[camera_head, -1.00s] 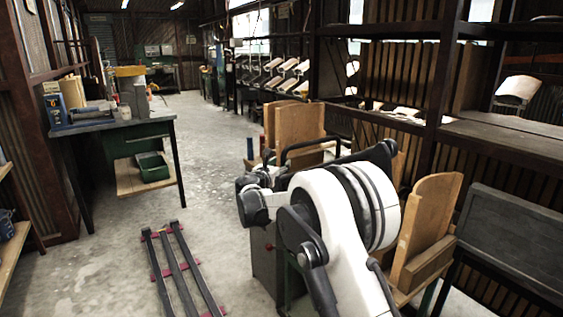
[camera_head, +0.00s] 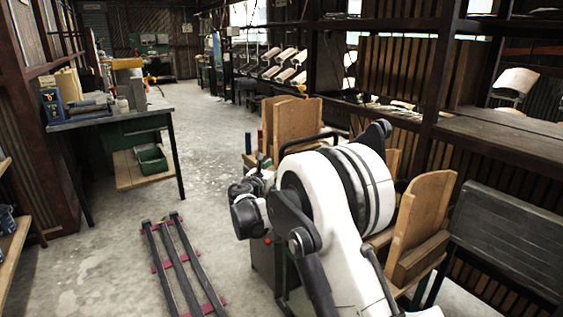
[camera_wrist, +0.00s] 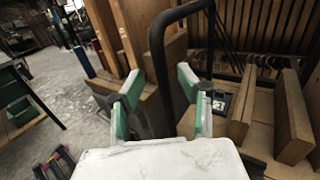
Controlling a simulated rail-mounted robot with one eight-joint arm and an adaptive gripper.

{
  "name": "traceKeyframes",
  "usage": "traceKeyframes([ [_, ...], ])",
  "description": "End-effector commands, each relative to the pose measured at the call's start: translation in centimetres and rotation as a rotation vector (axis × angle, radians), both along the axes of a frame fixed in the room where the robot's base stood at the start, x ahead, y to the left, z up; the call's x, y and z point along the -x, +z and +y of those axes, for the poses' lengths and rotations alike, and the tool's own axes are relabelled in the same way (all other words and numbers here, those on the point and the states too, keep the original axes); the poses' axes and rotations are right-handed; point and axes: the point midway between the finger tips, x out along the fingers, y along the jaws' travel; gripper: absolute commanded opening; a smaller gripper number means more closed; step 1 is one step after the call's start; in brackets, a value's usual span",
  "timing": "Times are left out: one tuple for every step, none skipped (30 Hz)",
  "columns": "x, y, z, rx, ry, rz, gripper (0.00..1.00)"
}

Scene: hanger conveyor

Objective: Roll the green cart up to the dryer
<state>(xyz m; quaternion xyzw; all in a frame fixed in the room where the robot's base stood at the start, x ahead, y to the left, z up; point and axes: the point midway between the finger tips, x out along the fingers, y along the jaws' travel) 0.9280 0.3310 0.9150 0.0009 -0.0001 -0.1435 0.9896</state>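The cart shows in the head view as upright wooden boards (camera_head: 422,225) with a black looped handle (camera_head: 306,142), partly hidden behind my arm. In the wrist view the black handle (camera_wrist: 158,70) rises in front of the wooden boards (camera_wrist: 100,30). My gripper (camera_wrist: 160,74) is open, its two green-padded fingers spread to either side of one handle post. I see a gap on each side of the post, so the fingers do not appear to press on it. In the head view the gripper is hidden by my arm. I cannot tell which thing is the dryer.
A workbench (camera_head: 110,118) with tools and a green bin (camera_head: 151,158) stands at left. A dark rail frame with red crosspieces (camera_head: 178,262) lies on the floor. Dark shelving (camera_head: 445,90) runs along the right. The concrete aisle (camera_head: 215,150) is clear toward the back.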

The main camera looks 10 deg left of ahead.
Motion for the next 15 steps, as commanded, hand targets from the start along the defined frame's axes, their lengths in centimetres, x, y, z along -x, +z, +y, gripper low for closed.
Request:
traceKeyframes([
  [-1.0,-0.1,-0.4,0.0,-0.002,0.0,0.36],
  [-1.6,-0.2,-0.5,0.0,-0.001,0.0,0.36],
  [-2.2,-0.1,-0.7,0.0,-0.001,0.0,0.36],
  [-2.7,-0.1,-0.8,0.0,-0.001,0.0,0.36],
  [-3.1,-0.1,-1.0,0.0,-0.002,0.0,0.36],
  [-3.6,-0.1,-1.2,0.0,-0.001,0.0,0.36],
  [-4.0,-0.1,-1.2,0.0,-0.001,0.0,0.36],
  [-4.4,-0.1,-1.3,0.0,-0.001,0.0,0.36],
  [-4.8,-0.1,-1.4,0.0,0.0,0.0,0.36],
  [-5.0,-0.1,-1.5,0.0,0.0,0.0,0.36],
  [-5.2,-0.1,-1.5,0.0,0.0,0.0,0.36],
  [-5.4,0.0,-1.6,0.0,0.0,0.0,0.36],
  [-5.6,0.0,-1.6,0.0,0.0,0.0,0.36],
  [-5.7,0.0,-1.7,0.0,0.0,0.0,0.36],
  [-5.8,0.0,-1.7,0.0,0.0,0.0,0.36],
])
